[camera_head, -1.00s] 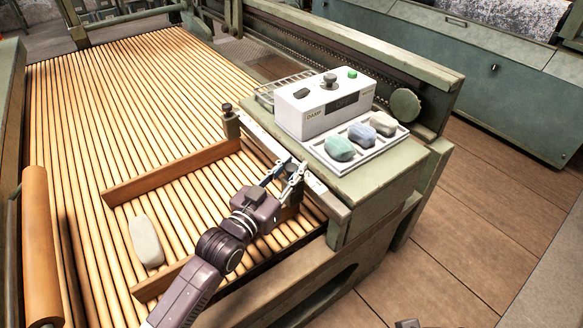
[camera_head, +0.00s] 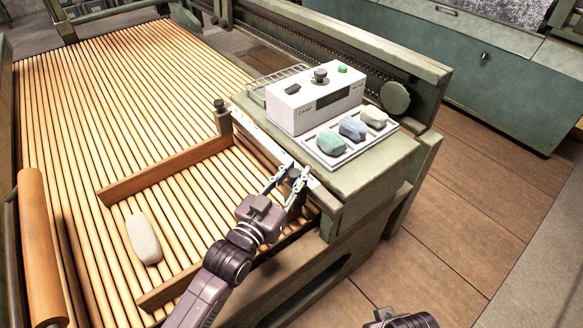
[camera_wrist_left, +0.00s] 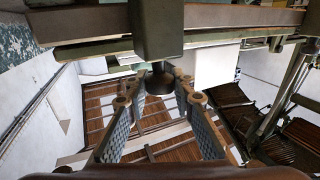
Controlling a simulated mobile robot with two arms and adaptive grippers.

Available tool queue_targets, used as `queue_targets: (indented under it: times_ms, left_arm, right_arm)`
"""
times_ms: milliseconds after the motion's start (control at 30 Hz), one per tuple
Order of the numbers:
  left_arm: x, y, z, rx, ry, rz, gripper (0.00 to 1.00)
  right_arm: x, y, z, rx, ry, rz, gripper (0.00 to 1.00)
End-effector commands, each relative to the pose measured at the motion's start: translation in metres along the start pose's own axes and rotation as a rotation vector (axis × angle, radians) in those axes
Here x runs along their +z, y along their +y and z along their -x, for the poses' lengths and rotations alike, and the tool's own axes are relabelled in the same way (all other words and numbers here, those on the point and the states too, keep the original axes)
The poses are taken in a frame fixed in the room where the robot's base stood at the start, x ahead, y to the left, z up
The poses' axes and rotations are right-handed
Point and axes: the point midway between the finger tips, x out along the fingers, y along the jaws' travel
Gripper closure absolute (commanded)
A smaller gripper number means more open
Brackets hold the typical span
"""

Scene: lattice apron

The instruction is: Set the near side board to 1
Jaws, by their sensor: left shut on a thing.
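The near side board (camera_head: 160,293) is a brown wooden strip lying across the slats, partly hidden behind my left arm. A dark knob (camera_head: 295,173) stands at the rail's near part, and shows round in the left wrist view (camera_wrist_left: 159,80) under a grey-green block (camera_wrist_left: 157,30). My left gripper (camera_head: 284,178) is shut on this knob, with one finger on each side of it. A pale scale strip (camera_head: 313,187) runs along the rail; its marks are too small to read. A dark part of my right arm (camera_head: 400,319) shows at the bottom edge; its jaws are unclear.
A far side board (camera_head: 165,170) crosses the slats, with another knob (camera_head: 219,104) on the rail. A pale oblong block (camera_head: 143,238) lies between the boards. A white control box (camera_head: 315,103) and a tray (camera_head: 346,153) with coloured lumps stand on the ledge.

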Motion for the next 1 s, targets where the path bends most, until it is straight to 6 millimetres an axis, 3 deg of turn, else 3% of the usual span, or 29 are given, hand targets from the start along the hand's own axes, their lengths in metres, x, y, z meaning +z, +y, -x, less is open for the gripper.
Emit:
queue_targets:
  times_ms: [200, 233, 400, 767, 1000]
  left_arm:
    - [0.003, 0.005, 0.001, 0.008, -0.005, 0.004, 1.0]
    - [0.004, 0.006, 0.001, 0.008, -0.005, 0.005, 0.76]
    - [0.003, 0.005, 0.001, 0.007, -0.005, 0.004, 0.6]
    - [0.003, 0.003, 0.008, 0.004, -0.004, 0.002, 0.6]
    - [0.004, 0.003, 0.053, 0.005, -0.007, 0.003, 0.6]
  right_arm:
    - [0.0, 0.0, 0.0, 0.0, 0.0, 0.0, 0.6]
    - [0.0, 0.0, 0.0, 0.0, 0.0, 0.0, 0.6]
    - [0.0, 0.0, 0.0, 0.0, 0.0, 0.0, 0.6]
    - [0.001, 0.0, 0.0, -0.001, 0.0, 0.001, 0.6]
    - [0.0, 0.0, 0.0, 0.0, 0.0, 0.001, 0.6]
